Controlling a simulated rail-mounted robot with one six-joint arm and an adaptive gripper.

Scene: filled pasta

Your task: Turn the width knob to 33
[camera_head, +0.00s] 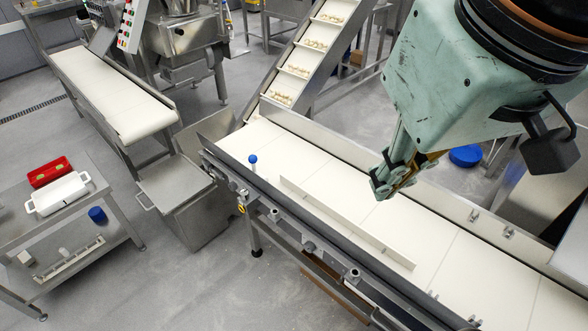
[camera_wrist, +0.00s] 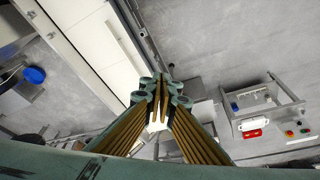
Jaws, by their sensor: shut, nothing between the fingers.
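My gripper (camera_head: 392,182) is shut and empty, held above the white conveyor belt in the head view. Its closed fingertips also show at the middle of the wrist view (camera_wrist: 160,90). Small metal knobs sit along the conveyor's near side, one toward the left (camera_head: 275,215) and another further right (camera_head: 352,275). I cannot tell which one is the width knob, and no scale or number is readable. My gripper is apart from all of these.
A long white guide bar (camera_head: 345,222) lies along the belt (camera_head: 455,262). An inclined conveyor with pasta (camera_head: 302,72) rises behind. A steel bin (camera_head: 190,205) stands at the left end. A side table (camera_head: 55,222) holds a red and a white box. Open floor lies in front.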

